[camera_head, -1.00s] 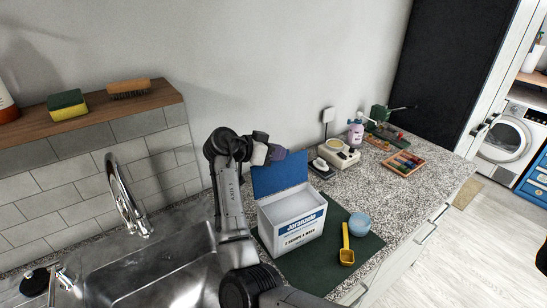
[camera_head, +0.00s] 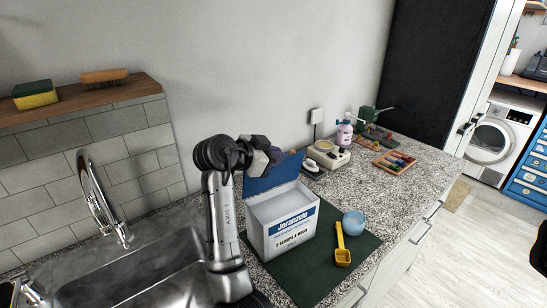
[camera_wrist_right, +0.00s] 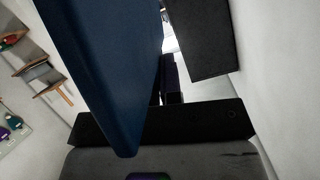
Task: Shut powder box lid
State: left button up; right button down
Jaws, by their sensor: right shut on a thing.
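The powder box (camera_head: 290,235) is a white carton with blue lettering and an open top, standing on a dark green mat (camera_head: 345,262). Its blue lid (camera_head: 288,170) stands up from the back edge, open. My right gripper (camera_head: 274,157) is at the lid's upper left edge and shut on it. The lid (camera_wrist_right: 105,60) fills much of the right wrist view, beside a dark finger. The exact contact is hard to make out. My left gripper is not in view.
A yellow scoop (camera_head: 342,247) and a light blue cup (camera_head: 353,222) are right of the box. A sink with a tap (camera_head: 100,205) lies left. A white device (camera_head: 328,155), a spray bottle (camera_head: 345,132) and a crayon tray (camera_head: 394,163) stand behind to the right.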

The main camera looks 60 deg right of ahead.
jog(key=c, duration=1.3)
grip_release()
jog(key=shift+w+a+r, duration=0.1)
jog(key=shift+w+a, duration=0.05)
jog(key=shift+a, duration=0.15)
jog(key=b+v, duration=0.2)
jog(key=v, duration=1.1)
jog(key=shift+c, duration=0.2)
